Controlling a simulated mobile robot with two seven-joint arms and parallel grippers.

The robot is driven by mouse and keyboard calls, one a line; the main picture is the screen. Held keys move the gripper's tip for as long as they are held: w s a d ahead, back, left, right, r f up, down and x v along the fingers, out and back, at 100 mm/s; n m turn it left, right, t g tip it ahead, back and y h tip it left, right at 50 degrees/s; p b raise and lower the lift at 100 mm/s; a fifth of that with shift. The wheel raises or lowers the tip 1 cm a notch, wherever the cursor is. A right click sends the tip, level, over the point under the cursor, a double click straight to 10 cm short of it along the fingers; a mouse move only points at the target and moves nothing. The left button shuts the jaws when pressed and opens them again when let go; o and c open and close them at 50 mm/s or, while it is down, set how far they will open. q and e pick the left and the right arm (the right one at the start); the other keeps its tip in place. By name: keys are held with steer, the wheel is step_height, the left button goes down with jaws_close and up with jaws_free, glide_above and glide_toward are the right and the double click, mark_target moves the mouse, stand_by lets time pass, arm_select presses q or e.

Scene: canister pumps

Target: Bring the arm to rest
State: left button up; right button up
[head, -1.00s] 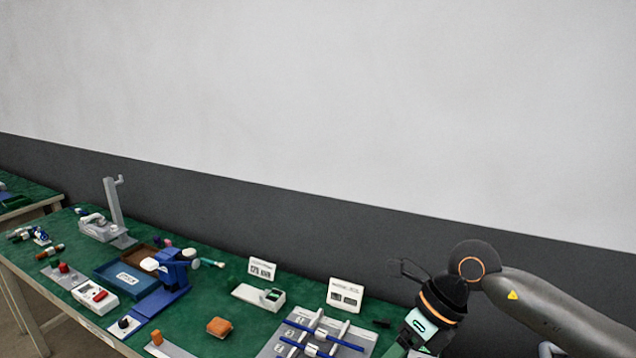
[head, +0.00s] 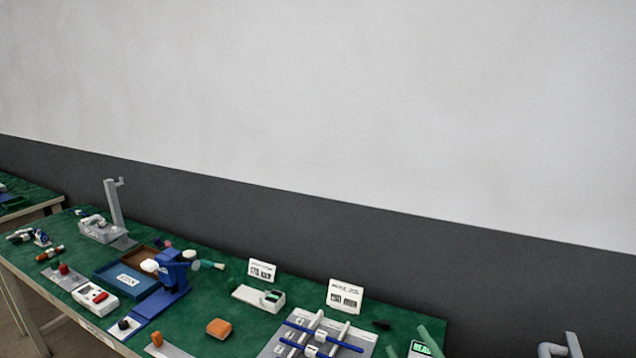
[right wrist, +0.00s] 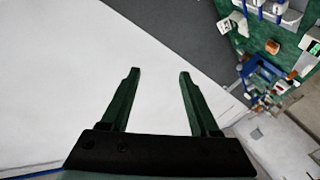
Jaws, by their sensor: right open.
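My right gripper (right wrist: 158,72) is open in the right wrist view, with two dark green fingers spread apart and nothing between them. White and grey surfaces lie behind the fingers, and the bench is off at the upper right, apart from them. My left gripper is in neither view.
A green-topped bench (head: 250,322) carries a blue pump stand (head: 172,272), a blue tray (head: 126,280), a rack with blue rods (head: 318,338), an orange block (head: 219,328) and white signs (head: 345,296). The wall side above is clear.

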steer(key=s+d+f+m+g+h, duration=0.1)
steer(key=s+d+f+m+g, duration=0.15)
steer(key=s+f+g, duration=0.35)
steer(key=s+d+f+m+g+h, duration=0.1)
steer(key=s+d+f+m, duration=0.2)
steer(key=f, duration=0.5)
steer(key=s+f+g, duration=0.3)
steer(key=s, duration=0.4)
steer(key=s+f+g, duration=0.3)
steer(key=s, duration=0.4)
steer(key=w+a+f+t+y+b, duration=0.1)
steer(key=f+t, duration=0.1)
steer(key=f, duration=0.5)
steer(key=w+a+f+t+y+b, duration=0.1)
steer(key=w+a+f+t+b, duration=0.1)
steer(key=f, duration=0.5)
steer(key=shift+w+a+f+m+t, duration=0.15)
steer(key=shift+a+f+m+t, duration=0.2)
steer(key=shift+t, duration=0.25)
